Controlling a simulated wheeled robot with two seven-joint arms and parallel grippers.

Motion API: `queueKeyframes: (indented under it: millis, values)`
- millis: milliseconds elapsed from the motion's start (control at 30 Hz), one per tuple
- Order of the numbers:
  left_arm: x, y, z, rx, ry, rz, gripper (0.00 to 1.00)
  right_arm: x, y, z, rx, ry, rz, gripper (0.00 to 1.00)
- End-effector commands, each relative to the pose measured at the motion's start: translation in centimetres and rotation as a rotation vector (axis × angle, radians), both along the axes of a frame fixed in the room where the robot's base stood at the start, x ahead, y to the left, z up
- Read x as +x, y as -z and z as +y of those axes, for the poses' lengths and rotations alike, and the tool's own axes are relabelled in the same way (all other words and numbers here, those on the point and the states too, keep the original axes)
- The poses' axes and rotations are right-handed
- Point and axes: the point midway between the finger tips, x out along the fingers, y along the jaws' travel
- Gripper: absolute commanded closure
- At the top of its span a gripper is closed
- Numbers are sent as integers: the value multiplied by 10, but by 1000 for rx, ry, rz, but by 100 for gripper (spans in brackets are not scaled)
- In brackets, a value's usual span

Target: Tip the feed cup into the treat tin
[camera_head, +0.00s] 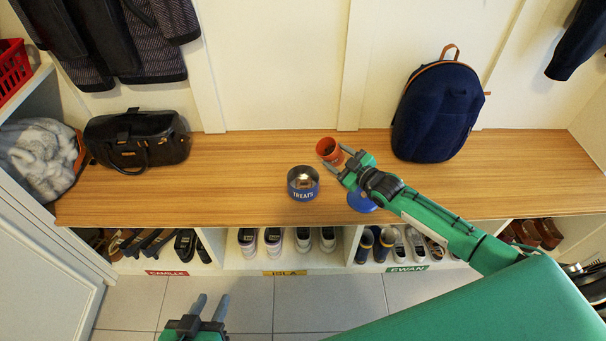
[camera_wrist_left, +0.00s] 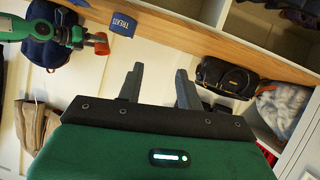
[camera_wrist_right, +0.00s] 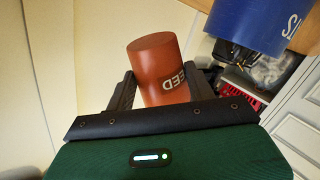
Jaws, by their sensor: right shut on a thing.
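The orange-red feed cup (camera_head: 326,148) is held above the bench, right of and beyond the treat tin in the head view. My right gripper (camera_head: 337,158) is shut on its sides. In the right wrist view the cup (camera_wrist_right: 162,70) shows its lettering upside down. The blue treat tin (camera_head: 303,193) stands upright and open on the bench, apart from the cup; something pale shows inside. It also shows in the left wrist view (camera_wrist_left: 123,24) and right wrist view (camera_wrist_right: 245,22). My left gripper (camera_head: 212,304) is open and empty, in front of the cubbies.
A blue disc (camera_head: 361,201) shows beside my right forearm at the bench (camera_head: 240,150). A navy backpack (camera_head: 437,112) stands at the right; a black handbag (camera_head: 137,140) and a grey fluffy item (camera_head: 42,158) are at the left. Shoes fill the cubbies below.

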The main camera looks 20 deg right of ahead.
Motion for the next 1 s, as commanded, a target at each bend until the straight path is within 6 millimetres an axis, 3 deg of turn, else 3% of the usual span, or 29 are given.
queueKeyframes:
  millis: [233,533,1000]
  values:
    - [-1,1,5,23,-3,36,64,-2,8,12,-119,0,-18,71]
    - [-5,1,25,97,-16,160,64,-3,-3,15,-269,0,-43,71]
    - [-1,4,6,24,-2,39,64,-3,10,16,-501,1,-82,71]
